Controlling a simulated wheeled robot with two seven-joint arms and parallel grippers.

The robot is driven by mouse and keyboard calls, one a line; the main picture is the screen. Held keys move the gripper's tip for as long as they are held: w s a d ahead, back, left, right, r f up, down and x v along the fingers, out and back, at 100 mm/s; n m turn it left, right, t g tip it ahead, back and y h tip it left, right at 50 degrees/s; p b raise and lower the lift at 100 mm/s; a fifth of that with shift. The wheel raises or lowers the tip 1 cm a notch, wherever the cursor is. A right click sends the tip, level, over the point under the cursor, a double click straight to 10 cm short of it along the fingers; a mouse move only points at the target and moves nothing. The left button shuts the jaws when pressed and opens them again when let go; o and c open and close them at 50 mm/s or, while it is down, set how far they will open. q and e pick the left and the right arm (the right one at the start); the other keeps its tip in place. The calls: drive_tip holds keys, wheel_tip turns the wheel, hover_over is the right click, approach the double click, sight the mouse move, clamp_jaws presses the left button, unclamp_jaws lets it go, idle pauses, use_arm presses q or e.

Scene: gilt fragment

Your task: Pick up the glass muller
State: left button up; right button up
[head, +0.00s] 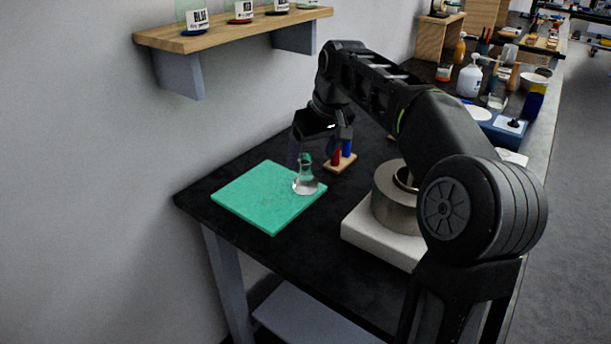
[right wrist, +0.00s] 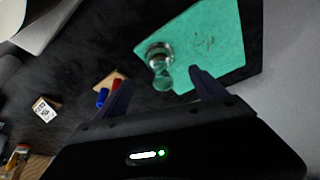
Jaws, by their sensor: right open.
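My right gripper (head: 318,150) is open and empty, above and slightly behind the muller. In the right wrist view its two fingers (right wrist: 160,80) are spread wide, with the knob near the line between them. I cannot tell that either finger touches it. My left gripper is not in view.
A small wooden block (head: 341,165) with red and blue pieces stands right of the slab. A metal pot on a white base (head: 368,236) stands nearer, partly behind my right arm. A wall shelf (head: 235,32) holds jars at upper left. Bottles crowd the table's far end.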

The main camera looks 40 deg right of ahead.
sight(305, 173)
drive_tip(key=shift+x, duration=1.1)
drive_tip(key=shift+f, duration=0.1)
drive_tip(key=shift+b+x, duration=0.35)
drive_tip(key=shift+x, duration=2.25)
drive_tip(key=shift+a, duration=0.1)
clamp_jaws()
